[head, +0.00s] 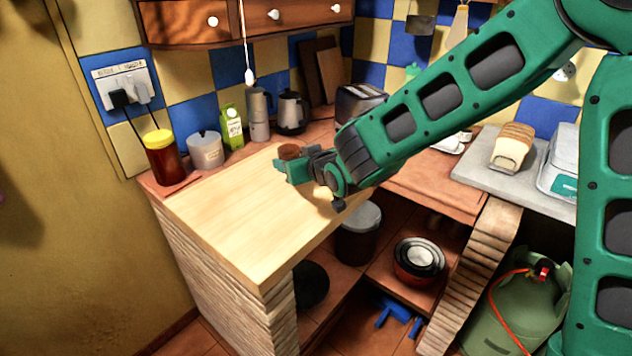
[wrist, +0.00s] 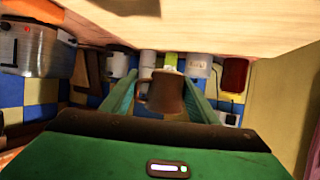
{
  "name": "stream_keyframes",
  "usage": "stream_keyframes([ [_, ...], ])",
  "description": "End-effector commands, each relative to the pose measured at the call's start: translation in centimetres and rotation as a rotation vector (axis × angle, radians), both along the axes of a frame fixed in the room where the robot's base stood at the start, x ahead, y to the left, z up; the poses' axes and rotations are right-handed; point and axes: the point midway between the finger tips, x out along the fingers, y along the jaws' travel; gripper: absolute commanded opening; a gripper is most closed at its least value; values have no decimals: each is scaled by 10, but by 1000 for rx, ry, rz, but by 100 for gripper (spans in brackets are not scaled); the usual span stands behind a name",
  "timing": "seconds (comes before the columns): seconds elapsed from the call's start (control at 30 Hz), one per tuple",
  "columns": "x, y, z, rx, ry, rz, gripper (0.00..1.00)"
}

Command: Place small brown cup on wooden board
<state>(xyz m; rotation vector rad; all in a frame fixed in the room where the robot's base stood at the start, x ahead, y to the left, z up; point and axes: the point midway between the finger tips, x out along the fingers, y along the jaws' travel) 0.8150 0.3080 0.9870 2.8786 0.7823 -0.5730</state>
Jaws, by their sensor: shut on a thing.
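The small brown cup (head: 289,151) is held by my gripper (head: 284,168), which is over the far right part of the wooden board in the head view. In the wrist view, the cup (wrist: 166,93) sits between the two green fingers of my gripper (wrist: 160,98), its handle to the left. The fingers are shut on it and hide part of its body in the head view. The pale wooden board (head: 235,215) is bare, and its surface (wrist: 225,30) fills the top of the wrist view. The cup looks held above the board; the exact gap is hard to tell.
A toaster (head: 358,101) is farther right. The board's front area is free.

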Motion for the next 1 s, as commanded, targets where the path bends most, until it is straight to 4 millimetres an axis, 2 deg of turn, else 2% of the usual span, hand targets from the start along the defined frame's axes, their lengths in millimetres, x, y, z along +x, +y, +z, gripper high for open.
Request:
stream_keyframes([
  [0.03,9,-10,-8,0,3,-7,31],
  [0.23,38,-38,-32,2,3,-8,31],
  [0.47,62,-60,-52,1,1,-5,31],
  [0.67,68,-65,-59,1,1,-3,31],
  [1.0,67,-65,-97,0,1,-3,31],
])
